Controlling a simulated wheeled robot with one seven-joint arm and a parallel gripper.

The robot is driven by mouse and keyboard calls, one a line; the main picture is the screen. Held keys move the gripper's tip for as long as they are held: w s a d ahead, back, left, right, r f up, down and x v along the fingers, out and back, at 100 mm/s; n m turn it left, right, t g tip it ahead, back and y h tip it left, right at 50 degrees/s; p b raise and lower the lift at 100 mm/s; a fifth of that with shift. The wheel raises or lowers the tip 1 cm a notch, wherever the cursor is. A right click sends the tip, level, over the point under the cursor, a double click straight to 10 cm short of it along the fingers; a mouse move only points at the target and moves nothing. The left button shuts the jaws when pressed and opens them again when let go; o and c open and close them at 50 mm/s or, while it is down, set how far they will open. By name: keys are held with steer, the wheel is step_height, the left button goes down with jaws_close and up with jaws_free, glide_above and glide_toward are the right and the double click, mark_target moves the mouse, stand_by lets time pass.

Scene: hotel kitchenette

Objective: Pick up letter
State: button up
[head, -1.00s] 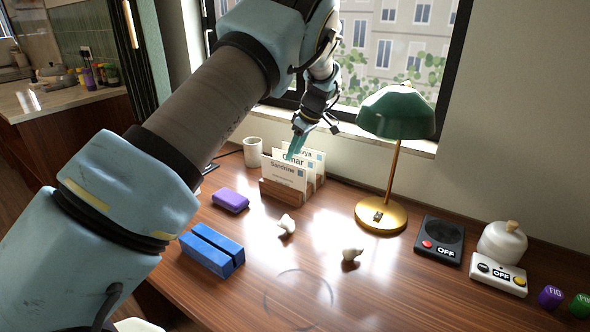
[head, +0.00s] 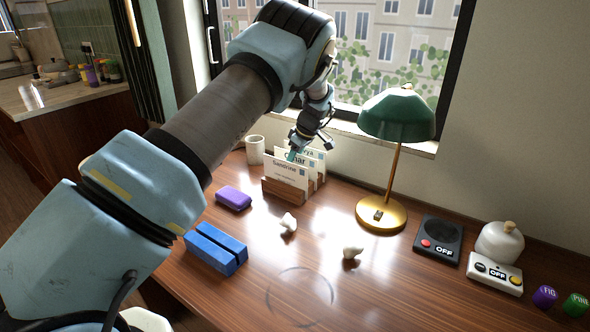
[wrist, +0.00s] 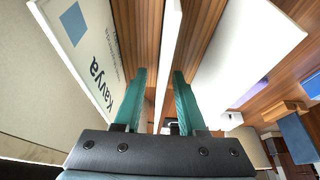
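Three white letters stand upright in a wooden holder (head: 284,192). The front letter (head: 284,175) reads "Sandrine"; behind it a middle letter (head: 303,158) shows part of a name ending in "mar". The back letter reads "Kavya" in the wrist view (wrist: 85,50). My gripper (head: 292,156) is low among the letters, its fingers partly hidden by the front one. In the wrist view my gripper's teal fingers (wrist: 160,80) are open, with the middle letter (wrist: 167,55) edge-on between them and gaps on both sides.
A white cup (head: 255,150) stands behind the holder. A green lamp (head: 397,115) stands to the right. The front middle of the desk is clear.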

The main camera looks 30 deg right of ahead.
steer(key=shift+f, duration=0.2)
stand_by(0.5)
jaws_close()
stand_by(0.4)
